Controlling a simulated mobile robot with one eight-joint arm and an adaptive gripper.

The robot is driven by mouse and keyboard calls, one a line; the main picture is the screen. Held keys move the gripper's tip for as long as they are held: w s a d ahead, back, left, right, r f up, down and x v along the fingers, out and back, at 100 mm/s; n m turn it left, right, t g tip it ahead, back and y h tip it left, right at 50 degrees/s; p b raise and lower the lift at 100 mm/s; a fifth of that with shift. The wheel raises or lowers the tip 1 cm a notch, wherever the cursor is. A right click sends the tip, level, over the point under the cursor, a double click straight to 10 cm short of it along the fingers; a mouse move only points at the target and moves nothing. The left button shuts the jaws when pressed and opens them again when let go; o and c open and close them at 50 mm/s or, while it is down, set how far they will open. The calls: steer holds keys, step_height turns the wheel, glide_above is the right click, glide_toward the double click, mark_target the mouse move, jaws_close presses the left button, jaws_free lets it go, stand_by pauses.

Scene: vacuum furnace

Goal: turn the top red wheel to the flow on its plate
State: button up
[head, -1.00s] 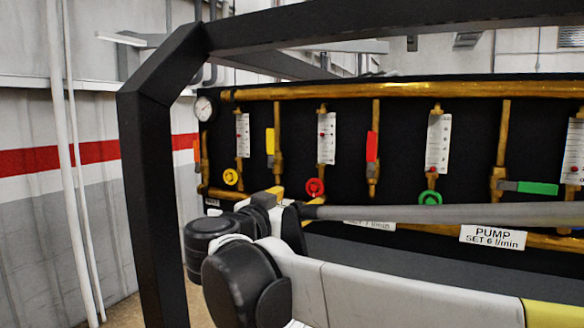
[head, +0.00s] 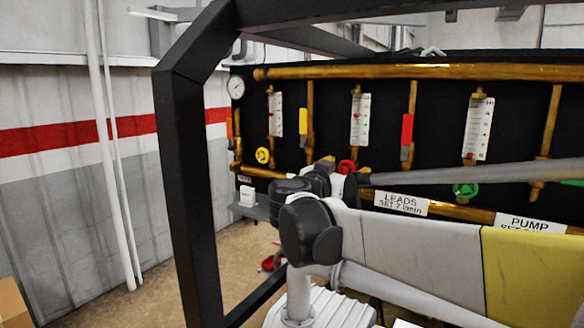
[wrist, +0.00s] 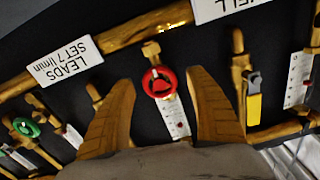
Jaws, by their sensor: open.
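The red wheel (head: 347,167) sits under a white flow scale (head: 360,120) with a red float, on a brass pipe. Its plate (head: 401,202) reads "LEADS SET 7 l/min". In the wrist view, where the lettering is upside down, the red wheel (wrist: 159,82) shows between the two tan fingers of my gripper (wrist: 160,80). The fingers are open, one on each side of the wheel with gaps, and the wheel is not gripped. The plate (wrist: 65,60) is at upper left there. In the head view my wrist covers most of the gripper, just left of the wheel.
A yellow wheel (head: 262,155) is left of the red one and a green wheel (head: 465,190) right. Red (head: 407,130) and yellow (head: 303,121) lever handles hang between. A black frame post (head: 190,190) stands at left. A "PUMP" plate (head: 530,224) is lower right.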

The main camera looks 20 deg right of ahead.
steer(key=c, duration=1.2)
steer(key=shift+n, duration=0.3)
steer(key=shift+a+n+b, duration=0.1)
steer(key=shift+n+b, duration=0.8)
steer(key=shift+n, duration=1.6)
steer(key=o, duration=1.2)
